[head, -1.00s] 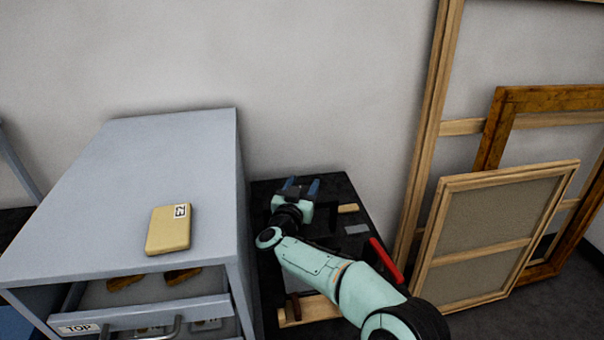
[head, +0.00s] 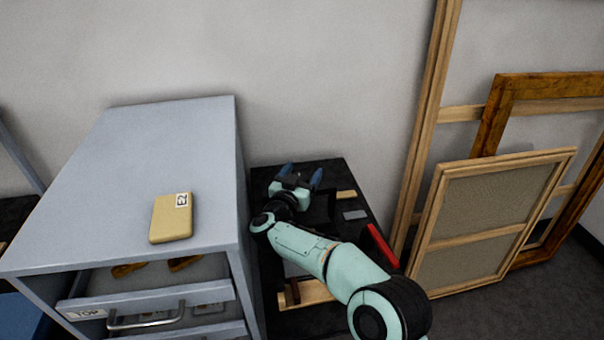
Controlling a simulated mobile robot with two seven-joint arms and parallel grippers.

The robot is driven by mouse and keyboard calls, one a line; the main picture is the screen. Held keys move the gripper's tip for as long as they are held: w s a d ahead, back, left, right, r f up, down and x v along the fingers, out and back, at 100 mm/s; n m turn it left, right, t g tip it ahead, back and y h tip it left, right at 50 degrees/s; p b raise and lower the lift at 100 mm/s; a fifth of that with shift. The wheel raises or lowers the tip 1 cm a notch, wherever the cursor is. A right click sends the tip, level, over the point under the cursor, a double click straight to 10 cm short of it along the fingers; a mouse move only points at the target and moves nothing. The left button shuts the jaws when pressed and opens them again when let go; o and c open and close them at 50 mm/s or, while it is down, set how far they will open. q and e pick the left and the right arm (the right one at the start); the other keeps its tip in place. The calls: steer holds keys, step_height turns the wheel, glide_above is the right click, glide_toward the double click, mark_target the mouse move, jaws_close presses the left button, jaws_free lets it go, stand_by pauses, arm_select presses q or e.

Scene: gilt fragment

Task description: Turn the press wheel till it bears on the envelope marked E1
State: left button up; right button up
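No press wheel shows that I can make out, and no envelope marked E1 is in view. A yellow-tan envelope or packet (head: 171,219) lies on top of the grey cabinet; its small white label appears to read E3 or similar, turned sideways. My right gripper (head: 301,175) is over the far end of the black table, right of the cabinet. Its two blue fingers stand apart with nothing visible between them. My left gripper is not in view.
The grey cabinet (head: 75,205) has a TOP drawer (head: 150,303) partly open, with brown pieces inside. The black table (head: 340,175) holds a tan block (head: 346,194), a grey piece (head: 355,215) and a red bar (head: 380,246). Wooden frames (head: 428,225) lean at the right.

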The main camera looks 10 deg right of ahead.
arm_select(q)
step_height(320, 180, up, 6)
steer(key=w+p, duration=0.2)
steer(key=p, duration=0.3)
arm_select(e)
step_height(320, 180, up, 20)
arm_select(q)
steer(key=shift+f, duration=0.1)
